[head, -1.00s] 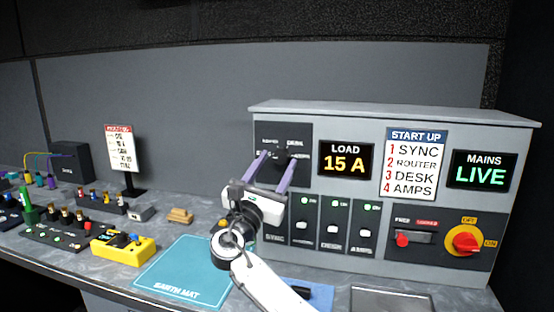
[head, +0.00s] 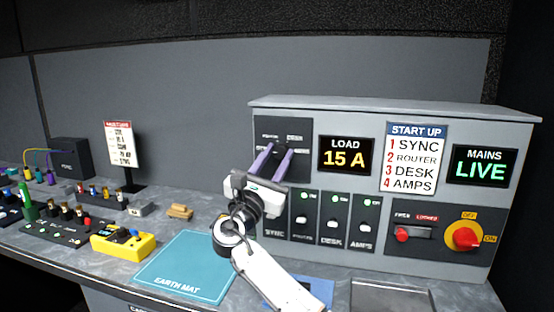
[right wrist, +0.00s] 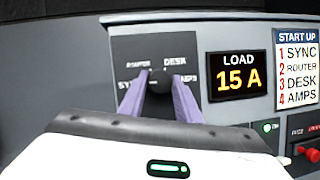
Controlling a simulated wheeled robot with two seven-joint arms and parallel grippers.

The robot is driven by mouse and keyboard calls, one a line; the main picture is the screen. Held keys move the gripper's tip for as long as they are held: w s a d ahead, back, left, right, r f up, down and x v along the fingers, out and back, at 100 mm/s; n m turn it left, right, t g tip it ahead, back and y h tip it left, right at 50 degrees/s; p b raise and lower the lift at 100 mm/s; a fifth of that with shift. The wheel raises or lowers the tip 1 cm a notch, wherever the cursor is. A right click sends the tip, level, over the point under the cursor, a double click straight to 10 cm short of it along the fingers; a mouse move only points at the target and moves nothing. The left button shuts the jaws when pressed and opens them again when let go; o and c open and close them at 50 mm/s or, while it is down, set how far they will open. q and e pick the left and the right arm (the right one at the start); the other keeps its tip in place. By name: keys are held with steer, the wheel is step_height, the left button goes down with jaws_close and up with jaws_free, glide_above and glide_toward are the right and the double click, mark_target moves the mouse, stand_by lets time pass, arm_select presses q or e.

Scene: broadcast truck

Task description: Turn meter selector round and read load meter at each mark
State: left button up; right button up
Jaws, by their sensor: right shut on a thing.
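The dark meter selector (right wrist: 159,78) is a round knob on a dark panel marked SYNC, ROUTER, DESK and AMPS. My right gripper (head: 277,151) is shut on the selector, with one purple finger on each side. In the right wrist view, the fingers (right wrist: 159,88) flank the knob; which mark it points to cannot be told. The load meter (head: 346,155) is right of the selector and reads 15 A; it also reads 15 A in the right wrist view (right wrist: 237,77). My left gripper is not in view.
A START UP list (head: 416,158) and a MAINS display (head: 484,166) reading LIVE are on the cabinet. Below are several switches with green lights and a red rotary switch (head: 464,238). A teal earth mat (head: 187,265) and a yellow box (head: 123,245) lie on the bench.

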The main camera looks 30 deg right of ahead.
steer(key=m+g+b, duration=0.1)
steer(key=m, duration=0.1)
steer(key=m+g+b, duration=0.1)
steer(key=b, duration=0.1)
steer(key=shift+w+a+f+m, duration=0.1)
steer(key=shift+f+m, duration=0.1)
steer(key=shift+m, duration=0.2)
steer(key=shift+r+m+g+h+b, duration=0.1)
steer(key=shift+m+g+h+b, duration=0.35)
steer(key=shift+m, duration=0.75)
steer(key=shift+m+g+b, duration=0.35)
steer(key=shift+m+b, duration=0.1)
steer(key=shift+m, duration=0.15)
steer(key=m, duration=0.1)
steer(key=m+g, duration=0.1)
steer(key=m+y+b, duration=0.1)
steer(key=shift+r+m, duration=0.25)
steer(key=shift+m, duration=0.15)
steer(key=shift+r+m+g+y, duration=0.1)
steer(key=shift+m+g+y, duration=0.4)
steer(key=shift+m, duration=1)
steer(key=o, duration=1.1)
steer(key=shift+c, duration=0.2)
